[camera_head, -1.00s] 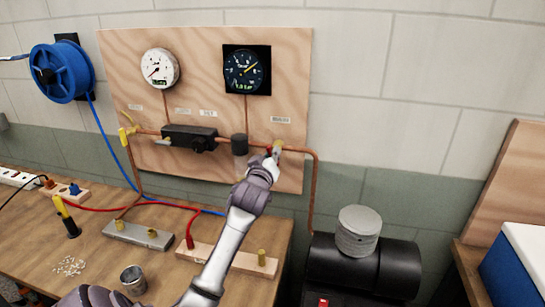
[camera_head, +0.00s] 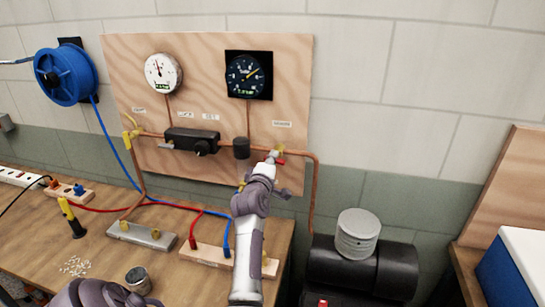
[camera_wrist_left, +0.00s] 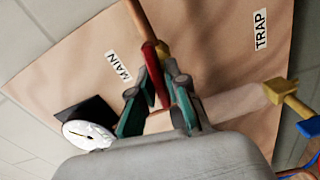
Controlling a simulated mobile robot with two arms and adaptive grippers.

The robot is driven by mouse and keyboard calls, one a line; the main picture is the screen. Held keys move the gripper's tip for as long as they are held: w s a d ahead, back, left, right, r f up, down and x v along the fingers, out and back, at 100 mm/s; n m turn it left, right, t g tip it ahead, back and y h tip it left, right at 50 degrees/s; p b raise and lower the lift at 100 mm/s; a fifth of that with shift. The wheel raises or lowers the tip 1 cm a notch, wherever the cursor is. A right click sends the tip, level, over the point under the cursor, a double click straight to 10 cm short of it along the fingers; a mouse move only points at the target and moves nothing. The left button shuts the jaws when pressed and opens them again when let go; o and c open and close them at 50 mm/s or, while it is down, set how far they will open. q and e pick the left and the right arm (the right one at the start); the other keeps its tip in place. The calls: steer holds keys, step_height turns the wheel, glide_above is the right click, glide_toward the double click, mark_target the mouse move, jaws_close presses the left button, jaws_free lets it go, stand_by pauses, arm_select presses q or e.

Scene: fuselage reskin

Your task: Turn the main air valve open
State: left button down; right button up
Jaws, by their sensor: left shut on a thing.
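The main air valve (camera_head: 281,150) is a brass fitting on the copper pipe at the lower right of the wooden panel, with a red handle (camera_wrist_left: 153,68). In the wrist view the handle lies between the fingers, close to the MAIN label (camera_wrist_left: 118,65). My left gripper (camera_head: 272,157) is at the valve; in the wrist view its two fingers (camera_wrist_left: 160,98) are shut on the handle. In the head view a bit of red shows just right of the fingertips; the rest of the handle is hidden by my gripper. My right gripper is not in view.
The panel (camera_head: 215,60) carries a white gauge (camera_head: 162,73), a dark gauge (camera_head: 248,74) and a black regulator (camera_head: 192,141). Below it a wooden bench (camera_head: 100,262) holds hoses, manifolds and a cup. A black compressor tank (camera_head: 350,275) stands right of the bench.

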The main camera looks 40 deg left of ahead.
arm_select(q)
steer(key=shift+n+p, duration=0.3)
steer(key=shift+n, duration=0.5)
steer(key=c, duration=1.2)
jaws_free()
steer(key=shift+f, duration=0.1)
steer(key=shift+c, duration=0.2)
steer(key=v, duration=0.7)
steer(key=shift+s, duration=0.25)
steer(key=shift+d, duration=0.1)
